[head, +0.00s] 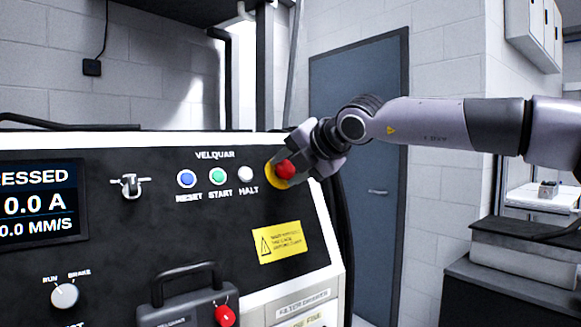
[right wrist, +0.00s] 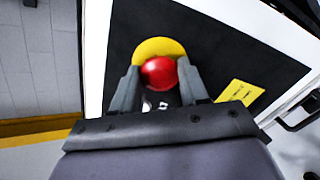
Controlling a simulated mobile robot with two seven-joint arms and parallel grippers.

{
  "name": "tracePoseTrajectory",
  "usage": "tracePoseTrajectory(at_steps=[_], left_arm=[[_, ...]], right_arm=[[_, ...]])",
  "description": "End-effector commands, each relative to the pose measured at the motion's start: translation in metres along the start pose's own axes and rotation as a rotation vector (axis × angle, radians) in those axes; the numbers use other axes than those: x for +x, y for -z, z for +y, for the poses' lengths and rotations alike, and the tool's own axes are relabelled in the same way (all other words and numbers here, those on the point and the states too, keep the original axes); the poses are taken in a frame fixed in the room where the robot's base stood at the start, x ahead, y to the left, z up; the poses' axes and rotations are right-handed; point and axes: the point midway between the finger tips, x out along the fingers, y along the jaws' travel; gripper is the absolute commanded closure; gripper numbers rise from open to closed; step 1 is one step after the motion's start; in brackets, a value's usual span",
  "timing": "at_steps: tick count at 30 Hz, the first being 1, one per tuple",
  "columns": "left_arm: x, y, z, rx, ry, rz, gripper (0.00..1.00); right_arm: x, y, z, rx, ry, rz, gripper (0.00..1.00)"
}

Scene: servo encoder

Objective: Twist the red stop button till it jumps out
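The red stop button (head: 286,169) sits on a yellow round base (head: 273,177) at the upper right of the black control panel. My right gripper (head: 297,161) reaches it from the right and hides part of it. In the right wrist view, the button (right wrist: 160,73) lies between the two fingertips (right wrist: 159,80), which fit close against its left and right sides with no clear gap. The yellow base (right wrist: 157,48) shows behind it. The left gripper is not in view.
Left of the stop button are the white HALT (head: 246,173), green START (head: 217,176) and blue RESET (head: 186,178) buttons. A display (head: 38,203) shows "RESSED". A yellow warning label (head: 279,242) is below. A red-tagged handle (head: 188,283) juts out lower down.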

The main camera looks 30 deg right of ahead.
Motion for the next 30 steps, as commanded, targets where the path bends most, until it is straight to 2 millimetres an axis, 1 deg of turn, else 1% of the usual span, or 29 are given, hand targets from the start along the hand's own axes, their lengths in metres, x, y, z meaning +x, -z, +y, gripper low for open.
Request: tracePoseTrajectory(at_steps=[14, 30], left_arm=[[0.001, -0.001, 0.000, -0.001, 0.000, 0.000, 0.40], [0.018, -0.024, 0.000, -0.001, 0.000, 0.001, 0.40]], right_arm=[[0.000, 0.000, -0.001, 0.007, 0.000, 0.000, 0.73], [0.001, 0.001, -0.002, 0.209, -0.001, 0.000, 0.73]])
